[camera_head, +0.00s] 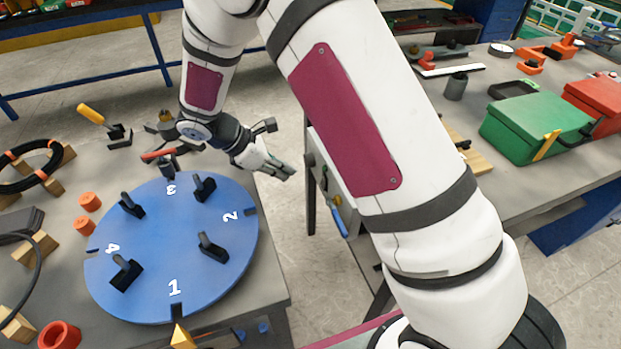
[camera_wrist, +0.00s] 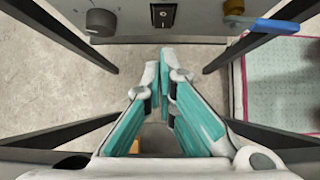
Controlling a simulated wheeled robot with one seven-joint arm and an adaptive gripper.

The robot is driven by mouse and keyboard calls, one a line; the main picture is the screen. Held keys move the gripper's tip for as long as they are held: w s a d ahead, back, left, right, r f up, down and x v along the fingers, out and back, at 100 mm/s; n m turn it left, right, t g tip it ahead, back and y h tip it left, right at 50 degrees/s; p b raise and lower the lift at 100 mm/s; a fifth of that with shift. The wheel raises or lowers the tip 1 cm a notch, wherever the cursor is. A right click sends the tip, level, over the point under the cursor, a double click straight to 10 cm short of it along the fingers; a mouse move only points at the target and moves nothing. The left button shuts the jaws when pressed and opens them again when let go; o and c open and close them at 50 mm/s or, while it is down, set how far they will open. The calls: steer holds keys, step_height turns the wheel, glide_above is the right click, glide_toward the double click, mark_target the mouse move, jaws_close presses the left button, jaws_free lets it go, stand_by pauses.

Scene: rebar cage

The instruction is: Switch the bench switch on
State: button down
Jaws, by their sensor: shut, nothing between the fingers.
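The bench switch (camera_wrist: 163,15) is a small dark rocker in a black frame, at the top middle of the wrist view, on the grey panel (camera_wrist: 210,20). I cannot tell which way it is set. My gripper (camera_wrist: 168,58) is shut and empty, its teal-padded fingers together, with the tips just below the switch in that view and apparently apart from it. In the head view my gripper (camera_head: 287,170) is past the right edge of the round blue table, left of the panel (camera_head: 345,205). My arm covers part of the panel there.
On the panel, a round grey knob (camera_wrist: 101,21) is left of the switch and a blue-handled lever (camera_wrist: 272,25) right of it. A blue disc (camera_head: 180,245) with numbered black holders lies on the left bench. Dark table legs flank the gripper, with open floor between.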

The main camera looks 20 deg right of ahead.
mark_target(323, 182)
stand_by(0.3)
steer(key=b+x, duration=0.1)
steer(key=x, duration=0.9)
steer(key=shift+f, duration=0.1)
steer(key=shift+d+f+h+b, duration=0.1)
steer(key=shift+d+h+b, duration=0.25)
steer(key=shift+h+b, duration=0.05)
steer(key=shift+r+p, duration=0.5)
steer(key=shift+r, duration=0.3)
